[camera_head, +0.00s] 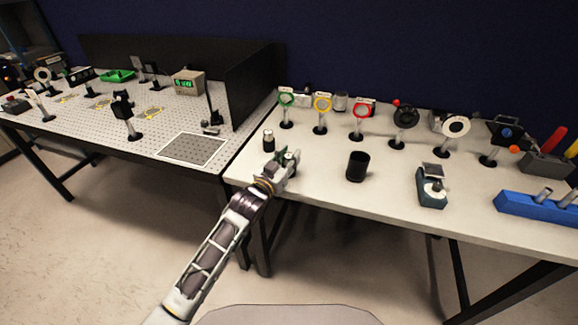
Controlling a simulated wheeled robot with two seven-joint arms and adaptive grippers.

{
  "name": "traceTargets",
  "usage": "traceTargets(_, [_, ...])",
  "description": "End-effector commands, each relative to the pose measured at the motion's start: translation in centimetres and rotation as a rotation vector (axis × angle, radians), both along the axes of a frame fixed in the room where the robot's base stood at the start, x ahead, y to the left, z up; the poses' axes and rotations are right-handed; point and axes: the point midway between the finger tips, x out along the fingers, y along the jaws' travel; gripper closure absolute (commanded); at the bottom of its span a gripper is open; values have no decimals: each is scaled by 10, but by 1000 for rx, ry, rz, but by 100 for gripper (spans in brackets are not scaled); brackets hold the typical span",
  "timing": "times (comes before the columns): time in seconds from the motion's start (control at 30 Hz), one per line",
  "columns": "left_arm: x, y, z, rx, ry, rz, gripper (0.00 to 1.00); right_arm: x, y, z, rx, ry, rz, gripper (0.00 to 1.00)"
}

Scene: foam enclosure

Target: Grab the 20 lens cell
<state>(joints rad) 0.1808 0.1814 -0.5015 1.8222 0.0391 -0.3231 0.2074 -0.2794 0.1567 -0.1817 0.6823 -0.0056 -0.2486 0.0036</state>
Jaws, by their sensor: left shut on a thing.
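My left gripper (285,160) is over the left front part of the white table (325,185). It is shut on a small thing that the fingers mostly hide. I cannot tell from the picture whether this is the 20 lens cell, and no "20" marking is legible. A small dark cylinder with a pale band (268,141) stands upright on the table just behind and left of the gripper, apart from it. My right gripper is not in view.
A black cup (357,167) stands right of the gripper. Behind are post-mounted green (287,99), yellow (322,103) and red (362,107) rings. A small scale-like device (431,197) and blue block (537,207) are farther right. A perforated optical table (180,110) adjoins at left.

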Motion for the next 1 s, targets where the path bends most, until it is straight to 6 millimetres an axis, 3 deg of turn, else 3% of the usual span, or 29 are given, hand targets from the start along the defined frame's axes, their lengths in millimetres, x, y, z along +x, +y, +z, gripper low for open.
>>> traceTargets(0.37, [0, 0, 10, -1, -2, 0, 95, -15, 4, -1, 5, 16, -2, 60])
traceTargets(0.63, [0, 0, 44, -1, -4, 0, 95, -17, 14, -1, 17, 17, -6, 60])
traceTargets(1.0, [0, 0, 92, -1, -3, -1, 95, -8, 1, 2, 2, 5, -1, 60])
